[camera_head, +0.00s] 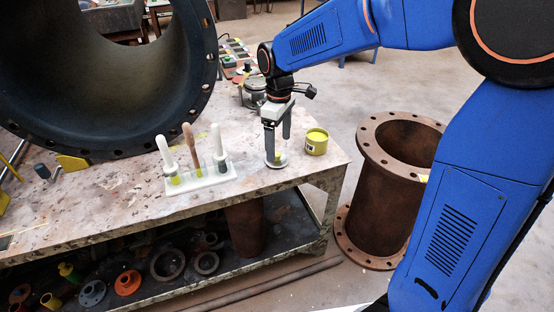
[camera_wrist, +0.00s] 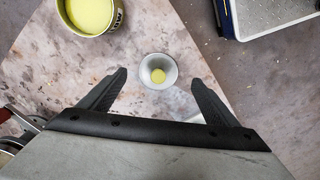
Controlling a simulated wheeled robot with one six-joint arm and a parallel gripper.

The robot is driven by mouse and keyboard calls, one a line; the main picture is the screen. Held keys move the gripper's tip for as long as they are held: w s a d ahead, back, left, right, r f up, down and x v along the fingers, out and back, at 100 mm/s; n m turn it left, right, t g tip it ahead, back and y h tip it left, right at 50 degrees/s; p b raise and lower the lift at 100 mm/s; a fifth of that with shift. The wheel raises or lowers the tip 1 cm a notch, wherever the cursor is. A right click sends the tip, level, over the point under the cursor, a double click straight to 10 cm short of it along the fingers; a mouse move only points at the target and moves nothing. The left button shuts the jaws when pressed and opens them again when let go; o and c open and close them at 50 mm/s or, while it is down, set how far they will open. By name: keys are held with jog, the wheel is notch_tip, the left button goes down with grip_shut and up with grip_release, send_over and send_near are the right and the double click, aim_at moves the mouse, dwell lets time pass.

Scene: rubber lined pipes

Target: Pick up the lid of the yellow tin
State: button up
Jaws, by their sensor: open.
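The yellow tin (camera_head: 316,142) stands on the bench near its right corner. In the wrist view the tin (camera_wrist: 117,16) shows at the upper left, uncovered, with yellow inside. In the wrist view the lid (camera_wrist: 158,71) shows between and slightly beyond my fingertips. My gripper (camera_head: 278,150) points down above the lid. In the wrist view my gripper (camera_wrist: 159,78) is open, with nothing held. Whether a finger touches the lid cannot be told.
A white rack (camera_head: 202,180) with several upright brushes stands left of my gripper. A large dark flanged pipe (camera_head: 110,140) rests at the bench's left. A metal pot (camera_head: 252,92) is behind. A rusty flanged pipe (camera_head: 385,190) stands on the floor at right.

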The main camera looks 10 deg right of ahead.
aim_at(279, 154)
notch_tip(279, 154, down, 5)
jog(key=shift+w, duration=0.15)
jog(key=c, duration=1.1)
